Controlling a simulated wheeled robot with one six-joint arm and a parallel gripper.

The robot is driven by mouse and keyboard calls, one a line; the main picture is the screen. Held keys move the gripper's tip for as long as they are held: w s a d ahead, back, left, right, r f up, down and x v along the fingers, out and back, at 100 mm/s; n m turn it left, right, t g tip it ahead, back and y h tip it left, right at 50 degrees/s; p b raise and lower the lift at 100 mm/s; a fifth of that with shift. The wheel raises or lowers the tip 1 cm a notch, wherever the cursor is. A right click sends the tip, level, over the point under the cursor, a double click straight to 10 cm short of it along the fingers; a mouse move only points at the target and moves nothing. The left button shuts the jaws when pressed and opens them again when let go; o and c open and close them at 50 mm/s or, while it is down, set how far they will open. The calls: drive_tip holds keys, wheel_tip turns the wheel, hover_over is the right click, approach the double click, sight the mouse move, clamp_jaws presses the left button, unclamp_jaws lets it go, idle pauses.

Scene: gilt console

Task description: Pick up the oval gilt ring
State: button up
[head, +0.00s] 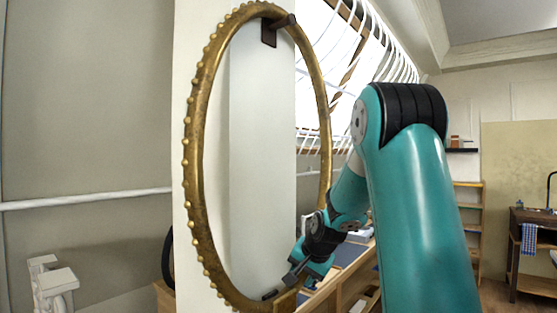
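The oval gilt ring (199,190) is a tall gold hoop with a beaded outer edge. It hangs upright from a dark bracket (269,33) at its top, in front of a pale panel. My gripper (281,285) is low down at the ring's lower right part, close to the rim. A dark finger part shows just inside the ring's bottom curve. The gripper and ring overlap here, and I cannot tell whether they touch or whether the fingers are closed on the rim.
A wooden shelf unit or desk (345,283) stands behind my gripper on the right. A white carved object (53,284) is at the lower left. A dark wooden workbench (535,218) is at the far right. Open floor shows at the lower right.

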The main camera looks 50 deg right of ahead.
drive_tip(key=shift+w+f, duration=0.2)
drive_tip(key=shift+f, duration=0.15)
drive_tip(key=shift+c, duration=0.5)
clamp_jaws()
drive_tip(key=shift+d+r, duration=0.1)
